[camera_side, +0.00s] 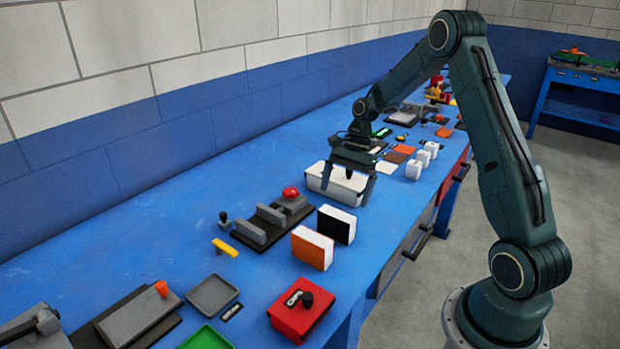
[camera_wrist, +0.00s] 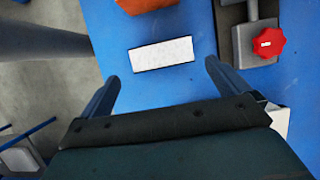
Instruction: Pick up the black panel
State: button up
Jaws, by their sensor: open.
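The black panel (camera_side: 333,229) stands upright on the blue bench in the side view, with a black face and a white edge and side. In the wrist view its narrow white top with a thin black border (camera_wrist: 161,54) lies just beyond the fingertips, roughly centred between them. My gripper (camera_side: 347,190) is open and empty, pointing down above and behind the panel, over the white box. In the wrist view both fingers of my gripper (camera_wrist: 162,74) are spread wide and apart from the panel.
An orange panel (camera_side: 309,250) stands close in front of the black one. A dark vise-like fixture with a red knob (camera_side: 291,192) is to the left. The white box (camera_side: 350,183) lies beneath my gripper. A red box (camera_side: 300,316) with a black knob is nearer the camera.

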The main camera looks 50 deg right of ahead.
aim_at(338, 212)
jog(key=shift+x, duration=2.35)
jog(key=shift+x, duration=2.55)
jog(key=shift+w, duration=0.1)
jog(key=shift+c, duration=0.2)
jog(key=c, duration=0.7)
